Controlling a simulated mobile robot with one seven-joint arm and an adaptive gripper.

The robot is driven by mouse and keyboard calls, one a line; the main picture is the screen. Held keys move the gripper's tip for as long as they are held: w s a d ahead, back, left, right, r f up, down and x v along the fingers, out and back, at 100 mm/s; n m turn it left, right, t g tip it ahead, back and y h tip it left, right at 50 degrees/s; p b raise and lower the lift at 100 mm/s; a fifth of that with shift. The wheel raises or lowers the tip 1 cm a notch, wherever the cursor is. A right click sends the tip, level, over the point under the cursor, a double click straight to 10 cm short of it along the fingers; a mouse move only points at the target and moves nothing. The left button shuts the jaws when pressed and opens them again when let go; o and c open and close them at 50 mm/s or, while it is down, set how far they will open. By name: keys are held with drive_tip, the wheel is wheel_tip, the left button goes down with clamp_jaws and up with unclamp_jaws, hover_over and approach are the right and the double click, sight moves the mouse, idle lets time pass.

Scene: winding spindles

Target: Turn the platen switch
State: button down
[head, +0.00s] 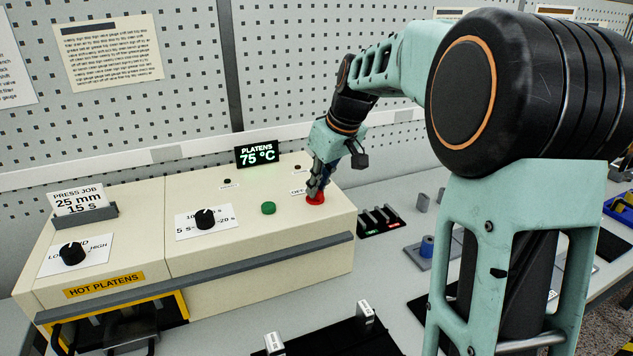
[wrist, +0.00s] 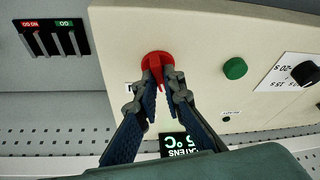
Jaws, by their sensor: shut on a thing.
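The red platen switch (head: 315,199) is on the top right of the cream press housing (head: 130,215). In the head view a label reading "OFF" is beside it, partly hidden by my gripper. My gripper (head: 317,190) points down onto the switch. In the wrist view the red switch (wrist: 158,66) has its raised handle between the two fingertips of my gripper (wrist: 161,82), which are shut on it. The platens display (head: 257,154) reads 75 °C. Part of the display also shows in the wrist view (wrist: 178,146).
A green button (head: 268,208) and a black timer knob (head: 205,218) are on the housing left of the switch. Another black knob (head: 72,253) is near the press job card (head: 80,200). A slotted black rack (head: 380,221) stands on the bench right of the housing.

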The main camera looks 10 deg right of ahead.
drive_tip(key=shift+w+d+n+g+y+p, duration=0.1)
drive_tip(key=shift+n+g+y+p, duration=0.35)
drive_tip(key=shift+n, duration=1.05)
drive_tip(key=c, duration=2)
unclamp_jaws()
drive_tip(key=shift+c, duration=0.2)
drive_tip(key=v, duration=1.2)
